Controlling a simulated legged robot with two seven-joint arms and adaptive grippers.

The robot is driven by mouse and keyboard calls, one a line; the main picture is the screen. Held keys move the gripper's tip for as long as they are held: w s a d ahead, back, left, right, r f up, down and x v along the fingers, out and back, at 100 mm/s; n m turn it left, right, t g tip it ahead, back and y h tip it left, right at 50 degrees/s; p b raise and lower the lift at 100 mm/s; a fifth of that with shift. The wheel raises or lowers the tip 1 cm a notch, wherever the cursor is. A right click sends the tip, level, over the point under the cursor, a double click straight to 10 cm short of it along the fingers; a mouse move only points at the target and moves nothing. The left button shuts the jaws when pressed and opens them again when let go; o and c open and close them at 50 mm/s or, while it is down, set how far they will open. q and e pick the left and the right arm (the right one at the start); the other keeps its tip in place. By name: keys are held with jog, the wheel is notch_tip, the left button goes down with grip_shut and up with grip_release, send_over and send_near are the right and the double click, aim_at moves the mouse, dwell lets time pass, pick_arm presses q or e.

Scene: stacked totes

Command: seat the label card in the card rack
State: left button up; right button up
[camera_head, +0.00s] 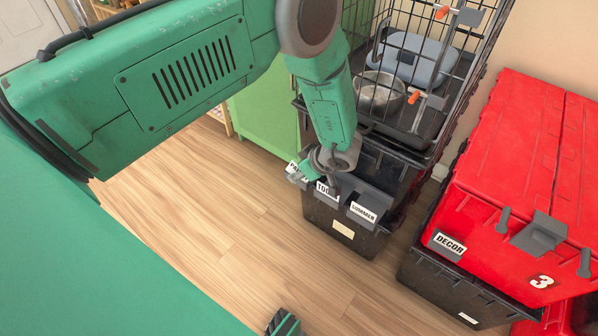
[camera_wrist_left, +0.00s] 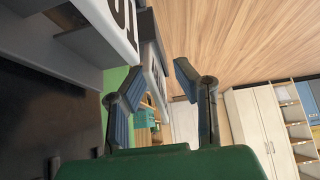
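A dark card rack (camera_head: 345,193) is on the front of the black tote at centre in the head view. It carries white label cards: one reading TOOLS (camera_head: 326,190), one reading SUMMER (camera_head: 363,212), and a partly hidden one (camera_head: 293,171) to the left. My left gripper (camera_head: 326,172) is just above the rack, close to the TOOLS card. In the left wrist view its two fingers (camera_wrist_left: 158,88) stand apart, with a white card edge (camera_wrist_left: 155,68) showing in the gap behind them. I see no contact with the card.
A wire crate (camera_head: 425,55) with a metal bowl (camera_head: 381,93) stands on the black tote (camera_head: 325,226). A red-lidded tote marked DECOR (camera_head: 495,185) is at right. A green cabinet (camera_head: 262,112) is behind.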

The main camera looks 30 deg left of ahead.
pick_arm(q)
jog(key=shift+a, duration=0.2)
jog(key=p+v, duration=0.4)
jog(key=v, duration=0.7)
jog(key=shift+d+r, duration=0.2)
jog(key=shift+r, duration=0.15)
jog(key=shift+d+r, duration=0.15)
jog(key=shift+d, duration=0.1)
